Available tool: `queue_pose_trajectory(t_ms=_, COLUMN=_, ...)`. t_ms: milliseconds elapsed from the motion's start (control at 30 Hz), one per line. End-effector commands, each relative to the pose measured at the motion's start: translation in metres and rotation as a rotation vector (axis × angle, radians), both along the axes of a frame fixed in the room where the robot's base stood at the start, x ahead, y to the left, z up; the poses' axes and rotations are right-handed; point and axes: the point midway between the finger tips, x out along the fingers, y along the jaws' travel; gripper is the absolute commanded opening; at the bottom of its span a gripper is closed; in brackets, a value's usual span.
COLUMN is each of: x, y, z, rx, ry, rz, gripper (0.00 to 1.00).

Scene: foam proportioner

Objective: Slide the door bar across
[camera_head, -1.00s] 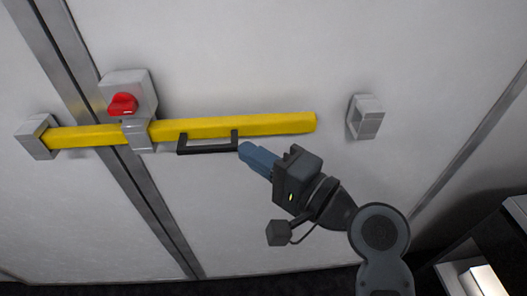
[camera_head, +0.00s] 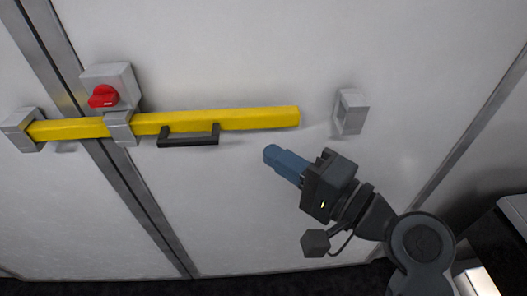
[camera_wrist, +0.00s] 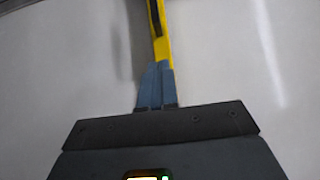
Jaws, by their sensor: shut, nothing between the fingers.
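The yellow door bar (camera_head: 230,118) lies across the white door in the head view. Its left end sits in a grey bracket (camera_head: 22,130), and it passes through a grey guide (camera_head: 119,128) beneath a box with a red knob (camera_head: 103,96). Its right end is free, apart from the grey right-hand bracket (camera_head: 350,112). A black handle (camera_head: 188,138) hangs from the bar. My gripper (camera_head: 272,156) has blue fingers, shut and empty, below and right of the handle, apart from it. The wrist view shows the shut fingers (camera_wrist: 156,88) with the yellow bar (camera_wrist: 161,40) beyond them.
A vertical metal seam (camera_head: 140,200) runs down the door behind the guide. A dark cabinet with a lit opening (camera_head: 487,280) stands at the lower right. The door surface below the bar is clear.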

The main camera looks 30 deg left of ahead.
Motion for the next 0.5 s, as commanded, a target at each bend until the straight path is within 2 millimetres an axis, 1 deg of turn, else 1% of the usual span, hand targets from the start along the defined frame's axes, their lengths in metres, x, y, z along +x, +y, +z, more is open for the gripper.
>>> queue_pose_trajectory(t_ms=100, x=-0.004, y=-0.02, z=-0.002, rx=0.001, ry=0.0, rz=-0.002, gripper=0.0)
queue_pose_trajectory(t_ms=233, x=-0.008, y=-0.04, z=-0.002, rx=0.0, ry=0.001, rz=-0.002, gripper=0.0)
queue_pose_trajectory(t_ms=400, x=-0.011, y=-0.054, z=-0.001, rx=0.0, ry=0.0, rz=0.001, gripper=0.0)
queue_pose_trajectory(t_ms=500, x=-0.012, y=-0.057, z=0.0, rx=0.0, ry=0.001, rz=0.001, gripper=0.0)
